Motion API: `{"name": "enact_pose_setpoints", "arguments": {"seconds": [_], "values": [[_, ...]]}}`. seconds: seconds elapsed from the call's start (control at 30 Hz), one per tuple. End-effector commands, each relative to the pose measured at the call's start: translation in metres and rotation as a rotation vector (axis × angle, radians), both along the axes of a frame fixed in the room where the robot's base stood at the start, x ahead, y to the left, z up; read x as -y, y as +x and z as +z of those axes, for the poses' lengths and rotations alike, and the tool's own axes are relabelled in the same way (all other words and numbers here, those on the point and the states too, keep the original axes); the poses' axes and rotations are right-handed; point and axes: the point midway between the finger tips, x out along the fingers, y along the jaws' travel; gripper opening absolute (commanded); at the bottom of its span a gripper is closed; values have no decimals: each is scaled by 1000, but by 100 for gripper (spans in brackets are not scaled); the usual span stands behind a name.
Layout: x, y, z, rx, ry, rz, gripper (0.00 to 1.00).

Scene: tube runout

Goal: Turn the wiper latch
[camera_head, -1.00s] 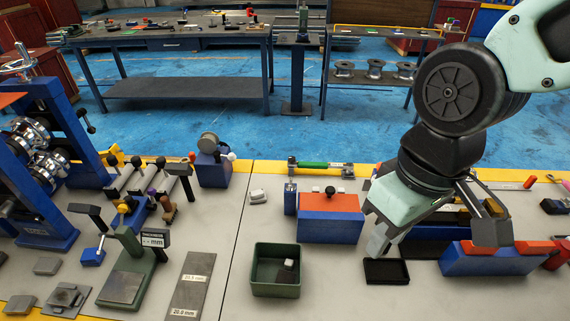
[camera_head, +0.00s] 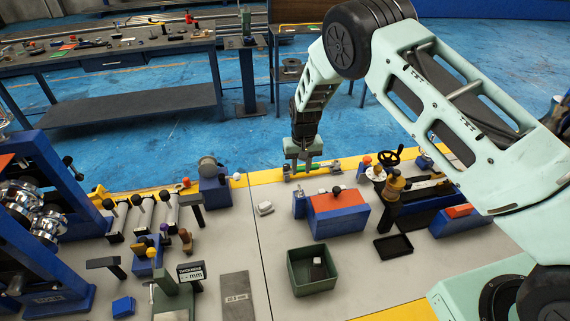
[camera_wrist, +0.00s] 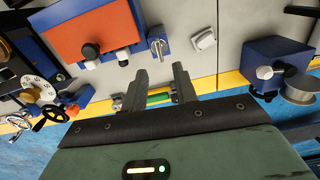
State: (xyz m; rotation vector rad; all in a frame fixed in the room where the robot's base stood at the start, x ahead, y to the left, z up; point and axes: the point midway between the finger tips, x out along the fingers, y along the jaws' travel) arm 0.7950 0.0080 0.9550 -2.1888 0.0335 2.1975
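I cannot pick out the wiper latch for certain. A small silver lever stands on a narrow blue block (camera_head: 299,203), beside the blue box with an orange top (camera_head: 337,205); the lever (camera_wrist: 158,46) also shows in the wrist view. My gripper (camera_head: 302,172) points down at the back edge of the table, over a green bar with silver ends (camera_head: 328,167). In the wrist view its two fingers (camera_wrist: 159,82) are apart, with the green bar (camera_wrist: 158,99) showing between them. Whether they touch the bar is unclear.
A blue block with a grey roll (camera_head: 213,190) is left of my gripper, and a handwheel device (camera_head: 391,155) is right of it. A white piece (camera_head: 265,208), a green bin (camera_head: 313,288) and a black tray (camera_head: 393,246) are nearer. Grey table between them is clear.

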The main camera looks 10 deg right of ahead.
Motion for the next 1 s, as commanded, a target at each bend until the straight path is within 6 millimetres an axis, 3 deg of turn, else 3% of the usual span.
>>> {"name": "enact_pose_setpoints", "arguments": {"seconds": [0.37,0.93,1.0], "values": [[8,6,-29,3,-15,-7,29],[7,5,-93,2,-14,-7,29],[7,6,-88,4,-13,-7,29]]}}
